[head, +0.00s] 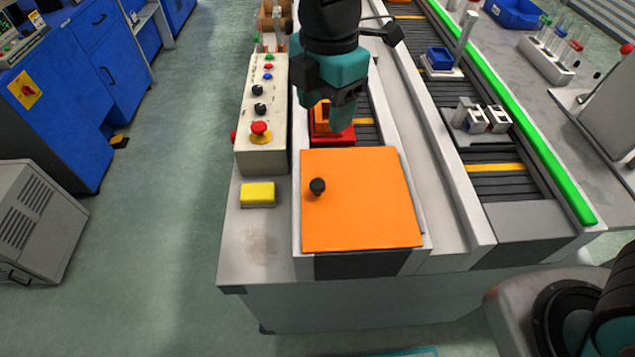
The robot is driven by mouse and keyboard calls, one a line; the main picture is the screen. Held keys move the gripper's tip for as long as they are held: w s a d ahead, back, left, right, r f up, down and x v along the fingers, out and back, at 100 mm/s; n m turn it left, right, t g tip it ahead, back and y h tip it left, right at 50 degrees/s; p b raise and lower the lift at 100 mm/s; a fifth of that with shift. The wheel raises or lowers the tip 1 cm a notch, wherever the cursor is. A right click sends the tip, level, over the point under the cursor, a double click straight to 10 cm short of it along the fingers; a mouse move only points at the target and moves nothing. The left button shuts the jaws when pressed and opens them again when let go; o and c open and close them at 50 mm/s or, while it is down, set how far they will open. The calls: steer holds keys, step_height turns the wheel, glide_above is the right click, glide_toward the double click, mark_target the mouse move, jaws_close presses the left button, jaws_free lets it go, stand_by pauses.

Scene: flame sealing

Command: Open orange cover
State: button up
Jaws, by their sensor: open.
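The orange cover (370,205) is a flat square panel lying shut over the near end of the left conveyor. A black knob (317,187) stands up from its left part. My gripper (345,110) hangs beyond the cover's far edge, above the conveyor and apart from the knob. It is seen from behind its wrist, so its fingers are only partly visible. Behind the cover and partly below my gripper is a red and orange block (335,135), partly hidden by my arm.
A control box (262,150) with buttons and a red emergency stop (259,128) stands left of the conveyor. A yellow block (258,195) lies left of the cover. A second conveyor with a green edge (530,135) runs on the right. The space above the cover is clear.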

mark_target(317, 184)
steer(key=shift+n, duration=0.7)
steer(key=f, duration=0.6)
steer(key=f+p, duration=0.1)
steer(key=f, duration=0.5)
steer(key=a+f+p, duration=0.1)
steer(key=f, duration=0.5)
steer(key=shift+w+f, duration=0.3)
steer(key=shift+w, duration=0.05)
jaws_close()
steer(key=shift+r, duration=0.1)
